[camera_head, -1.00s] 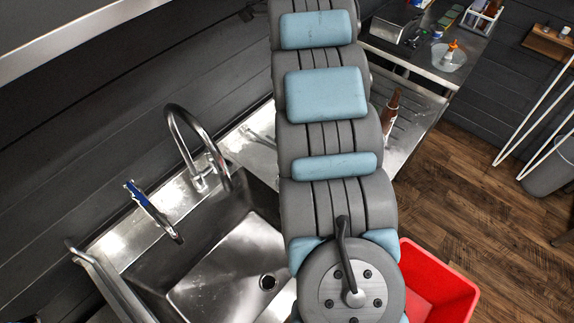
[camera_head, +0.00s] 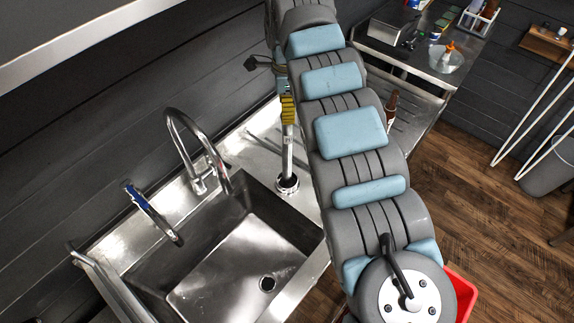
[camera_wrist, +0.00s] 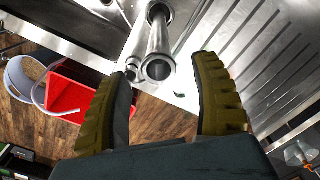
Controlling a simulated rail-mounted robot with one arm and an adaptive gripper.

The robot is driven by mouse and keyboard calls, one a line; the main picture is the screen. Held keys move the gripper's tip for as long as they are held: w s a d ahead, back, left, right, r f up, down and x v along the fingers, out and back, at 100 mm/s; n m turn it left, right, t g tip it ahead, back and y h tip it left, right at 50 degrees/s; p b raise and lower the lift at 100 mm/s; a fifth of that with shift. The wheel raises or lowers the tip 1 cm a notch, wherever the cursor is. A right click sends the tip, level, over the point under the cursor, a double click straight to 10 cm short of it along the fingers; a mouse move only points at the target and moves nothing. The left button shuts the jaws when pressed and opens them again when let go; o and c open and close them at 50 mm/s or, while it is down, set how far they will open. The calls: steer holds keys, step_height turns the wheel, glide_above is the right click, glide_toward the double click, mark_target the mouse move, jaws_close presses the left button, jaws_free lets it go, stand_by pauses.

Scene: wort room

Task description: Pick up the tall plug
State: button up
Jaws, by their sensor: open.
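The tall plug (camera_head: 287,152) is a slim metal tube that stands upright on the steel counter at the right edge of the sink, with a round ring at its foot. Its upper part is hidden by my gripper (camera_head: 288,108), whose yellow ridged finger shows there. In the wrist view the plug (camera_wrist: 158,45) lies ahead, its open end facing me. My gripper (camera_wrist: 161,68) is open, with the plug's end in line with the gap between its fingers. I cannot tell whether the fingers are level with the plug. A second, thinner tube shape shows beside it.
The sink basin (camera_head: 245,255) and curved tap (camera_head: 185,130) lie left of the plug. A brown bottle (camera_head: 391,106) stands behind my arm on the ribbed drainboard (camera_wrist: 262,60). A red bin (camera_wrist: 72,90) stands on the floor.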

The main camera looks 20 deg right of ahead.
mark_target(287, 126)
steer(key=shift+s+f+p, duration=0.1)
steer(key=shift+f+p, duration=0.95)
steer(key=shift+f, duration=2.3)
jaws_close()
